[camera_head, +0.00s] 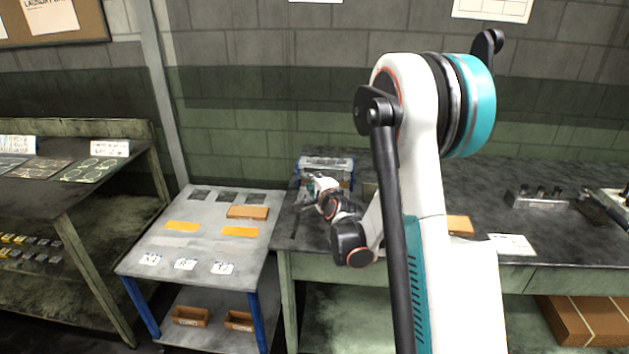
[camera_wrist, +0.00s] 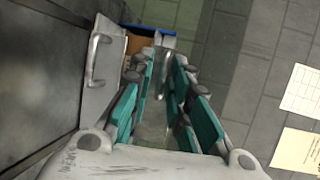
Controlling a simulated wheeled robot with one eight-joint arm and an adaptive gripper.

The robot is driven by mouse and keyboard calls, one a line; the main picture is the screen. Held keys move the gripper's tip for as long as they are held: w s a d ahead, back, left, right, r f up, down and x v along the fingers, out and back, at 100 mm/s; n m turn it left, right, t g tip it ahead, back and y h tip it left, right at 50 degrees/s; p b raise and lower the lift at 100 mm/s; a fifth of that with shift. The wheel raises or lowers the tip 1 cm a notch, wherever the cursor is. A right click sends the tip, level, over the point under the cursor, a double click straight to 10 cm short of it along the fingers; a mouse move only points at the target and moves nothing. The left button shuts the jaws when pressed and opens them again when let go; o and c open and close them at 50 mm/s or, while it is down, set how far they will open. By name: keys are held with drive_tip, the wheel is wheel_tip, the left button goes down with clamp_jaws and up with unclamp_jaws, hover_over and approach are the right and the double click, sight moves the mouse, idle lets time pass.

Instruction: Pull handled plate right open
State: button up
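The handled plate (camera_wrist: 103,75) is a light grey panel with a curved metal handle (camera_wrist: 93,60), at the upper left of the wrist view. In the head view my gripper (camera_head: 312,184) is at a small grey metal unit (camera_head: 327,162) on the back bench. The arm partly hides this unit, and I cannot make out the handle there.
The dark bench (camera_head: 480,185) carries a metal block with pegs (camera_head: 538,198) at right. A grey cart (camera_head: 205,250) with orange pieces stands left of the bench. A shelf unit (camera_head: 60,190) is farther left. The block wall (camera_head: 260,100) is close behind the bench.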

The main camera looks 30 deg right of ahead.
idle(0.3)
drive_tip(key=v, duration=1.2)
drive_tip(key=s+a+r+n+g+y+p, duration=0.1)
drive_tip(key=s+a+r+n+g+y, duration=0.1)
drive_tip(key=s+a+r+n, duration=0.4)
drive_tip(key=s+a+r+n+g+y+p, duration=0.1)
drive_tip(key=s+a+r+n, duration=0.3)
drive_tip(key=a+n, duration=0.4)
drive_tip(key=s+a+f+n+g+b, duration=0.1)
drive_tip(key=s+a+f+n+g, duration=0.1)
drive_tip(key=s, duration=0.7)
drive_tip(key=s+a+f+n+g+b, duration=0.1)
drive_tip(key=s+a+f+n+g, duration=0.1)
drive_tip(key=s+n, duration=0.3)
drive_tip(key=s+f+g, duration=0.1)
drive_tip(key=s, duration=0.3)
drive_tip(key=shift+a+f, duration=0.2)
drive_tip(key=shift+a, duration=0.1)
